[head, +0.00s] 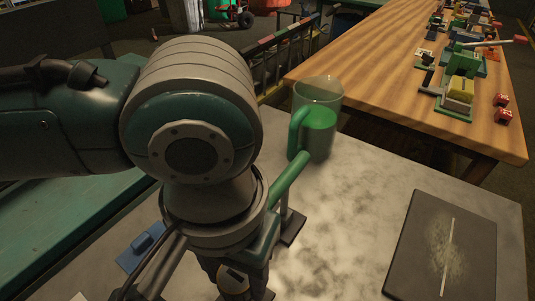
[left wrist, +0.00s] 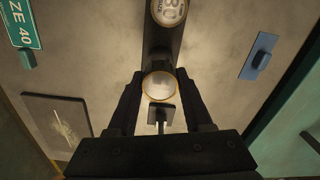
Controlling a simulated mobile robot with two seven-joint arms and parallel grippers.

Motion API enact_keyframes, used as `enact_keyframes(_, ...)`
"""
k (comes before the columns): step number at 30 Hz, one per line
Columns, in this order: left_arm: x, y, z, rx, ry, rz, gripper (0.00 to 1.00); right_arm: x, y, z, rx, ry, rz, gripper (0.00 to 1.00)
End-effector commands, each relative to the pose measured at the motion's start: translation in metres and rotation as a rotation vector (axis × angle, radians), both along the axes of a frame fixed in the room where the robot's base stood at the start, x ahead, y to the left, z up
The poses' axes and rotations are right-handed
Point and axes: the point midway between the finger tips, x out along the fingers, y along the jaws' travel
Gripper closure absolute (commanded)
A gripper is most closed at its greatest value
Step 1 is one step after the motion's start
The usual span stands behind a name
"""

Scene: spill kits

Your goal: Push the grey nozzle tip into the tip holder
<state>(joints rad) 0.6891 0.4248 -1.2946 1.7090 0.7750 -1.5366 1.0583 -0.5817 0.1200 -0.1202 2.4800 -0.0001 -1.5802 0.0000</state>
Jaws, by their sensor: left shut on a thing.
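My left gripper (head: 237,288) points down at the near part of the pale table. In the left wrist view its two fingers (left wrist: 159,82) close on a round grey piece with a tan rim (left wrist: 160,86), which I take as the grey nozzle tip. A dark bar (left wrist: 157,45) lies beyond the fingertips, with a round face marked "80" (left wrist: 170,11) at its upper end. The bar looks like the tip holder. The held piece overlaps the bar's end; I cannot tell whether it touches or sits in it. My right gripper is not in view.
A jug with green liquid (head: 321,130) stands behind my arm. A dark powdered mat (head: 465,240) lies at right, a blue knobbed plate (head: 141,246) at left. Table between gripper and mat is clear.

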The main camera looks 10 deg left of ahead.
Motion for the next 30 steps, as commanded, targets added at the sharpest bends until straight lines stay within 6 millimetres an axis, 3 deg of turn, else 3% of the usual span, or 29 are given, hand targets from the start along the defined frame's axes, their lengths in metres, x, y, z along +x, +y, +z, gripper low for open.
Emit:
enact_keyframes(6, 0.0001, -0.0001, -0.0086, -0.001, -0.001, 0.0, 1.0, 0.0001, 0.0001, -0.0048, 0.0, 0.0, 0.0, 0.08)
enact_keyframes(30, 0.0001, 0.0003, -0.0069, 0.001, 0.0, 0.001, 1.0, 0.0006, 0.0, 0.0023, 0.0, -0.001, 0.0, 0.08)
